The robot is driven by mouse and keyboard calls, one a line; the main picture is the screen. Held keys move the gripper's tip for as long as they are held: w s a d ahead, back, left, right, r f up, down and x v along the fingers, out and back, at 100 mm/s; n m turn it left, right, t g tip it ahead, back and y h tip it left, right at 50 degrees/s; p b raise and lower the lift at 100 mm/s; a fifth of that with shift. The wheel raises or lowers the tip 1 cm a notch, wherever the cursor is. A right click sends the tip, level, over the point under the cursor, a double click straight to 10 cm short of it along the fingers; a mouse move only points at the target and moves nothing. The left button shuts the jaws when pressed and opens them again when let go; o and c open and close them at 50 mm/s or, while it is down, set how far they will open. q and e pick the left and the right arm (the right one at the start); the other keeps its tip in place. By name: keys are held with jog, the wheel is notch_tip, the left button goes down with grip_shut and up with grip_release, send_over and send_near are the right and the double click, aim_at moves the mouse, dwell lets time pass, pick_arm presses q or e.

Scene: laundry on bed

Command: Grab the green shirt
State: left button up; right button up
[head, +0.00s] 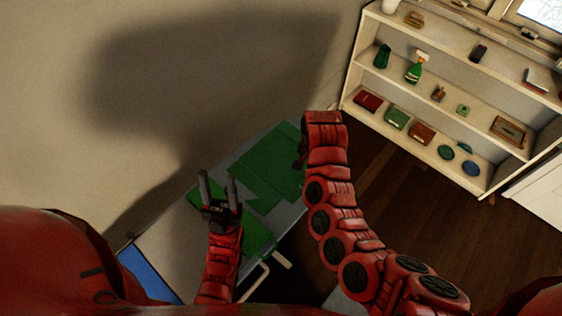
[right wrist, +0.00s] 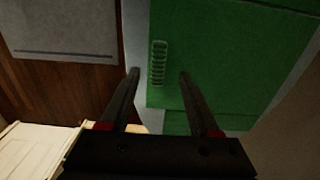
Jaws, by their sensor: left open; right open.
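The green shirt (head: 272,160) lies spread on a grey surface (head: 290,215) in the head view; its green areas reach behind my left gripper, and I cannot tell whether they are all one garment. My left gripper (head: 218,182) is open and empty, in front of the green cloth's left part. My right arm reaches to the shirt's right edge; its fingers are mostly hidden there. In the right wrist view, my right gripper (right wrist: 160,78) is open, its fingers pointing towards the shirt (right wrist: 225,55) near its edge.
A white shelf (head: 440,150) with books, bottles and small items stands at the right. Dark wood floor (head: 400,195) lies between it and the grey surface. A blue item (head: 148,275) shows at lower left. A plain wall rises behind.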

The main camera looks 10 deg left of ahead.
jog(key=shift+s+f+p, duration=0.1)
jog(key=shift+f+p, duration=0.45)
jog(key=shift+f, duration=1.15)
jog(key=shift+d, duration=0.1)
grip_shut()
